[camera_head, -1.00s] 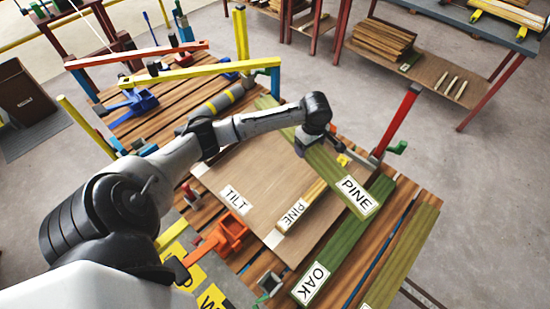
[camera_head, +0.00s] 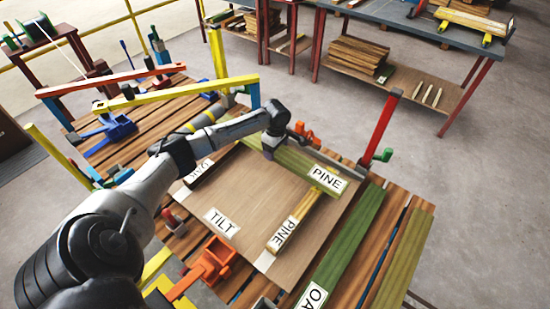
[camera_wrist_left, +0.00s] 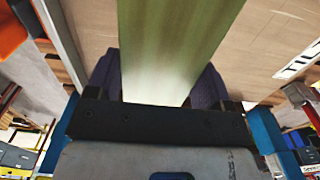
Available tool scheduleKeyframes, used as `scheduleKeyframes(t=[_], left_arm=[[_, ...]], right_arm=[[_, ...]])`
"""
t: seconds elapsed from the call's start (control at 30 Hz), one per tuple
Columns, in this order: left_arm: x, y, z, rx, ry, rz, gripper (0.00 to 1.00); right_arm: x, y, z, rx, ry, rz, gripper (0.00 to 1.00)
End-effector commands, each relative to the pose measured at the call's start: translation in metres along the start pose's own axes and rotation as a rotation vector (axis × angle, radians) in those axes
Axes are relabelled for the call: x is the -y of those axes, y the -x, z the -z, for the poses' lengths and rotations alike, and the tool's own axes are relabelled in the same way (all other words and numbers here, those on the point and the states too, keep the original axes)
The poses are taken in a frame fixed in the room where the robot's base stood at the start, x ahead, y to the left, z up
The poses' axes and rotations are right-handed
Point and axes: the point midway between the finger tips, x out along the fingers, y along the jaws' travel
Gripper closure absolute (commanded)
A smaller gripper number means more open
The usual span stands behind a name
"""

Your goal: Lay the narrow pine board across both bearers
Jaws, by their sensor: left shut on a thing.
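My left gripper (camera_head: 270,150) is shut on a green board labelled PINE (camera_head: 300,166). The board runs right from the gripper over the far side of a brown panel labelled TILT (camera_head: 245,200). In the left wrist view the same board (camera_wrist_left: 170,50) lies between the fingers (camera_wrist_left: 155,85). A yellowish strip, also labelled PINE (camera_head: 303,207), lies on the panel's right part. A dark strip with a partly hidden label (camera_head: 197,174) lies at its left edge. I cannot tell whether the held board touches anything beneath. My right gripper is not in view.
A wide green board labelled OAK (camera_head: 350,240) lies right of the panel, with another green board (camera_head: 408,255) beyond it. A red post (camera_head: 379,130) stands behind the held board's labelled end. An orange clamp (camera_head: 212,262) sits at the front left.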

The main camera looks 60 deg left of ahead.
Motion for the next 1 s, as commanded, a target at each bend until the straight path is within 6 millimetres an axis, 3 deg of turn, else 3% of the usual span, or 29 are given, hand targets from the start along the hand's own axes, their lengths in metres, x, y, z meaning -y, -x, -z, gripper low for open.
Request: scheduleKeyframes(t=[0.23, 0.53, 1.0], left_arm=[[-0.002, -0.007, 0.004, 0.001, -0.001, -0.003, 0.67], [-0.002, -0.041, 0.004, 0.0, 0.0, -0.002, 0.67], [-0.002, -0.044, 0.003, 0.002, -0.001, -0.003, 0.67]], right_arm=[[0.0, -0.004, -0.002, 0.0, 0.001, -0.001, 0.57], [-0.002, -0.02, -0.007, 0.002, 0.01, -0.007, 0.57], [-0.002, -0.014, -0.005, 0.002, 0.007, -0.005, 0.57]])
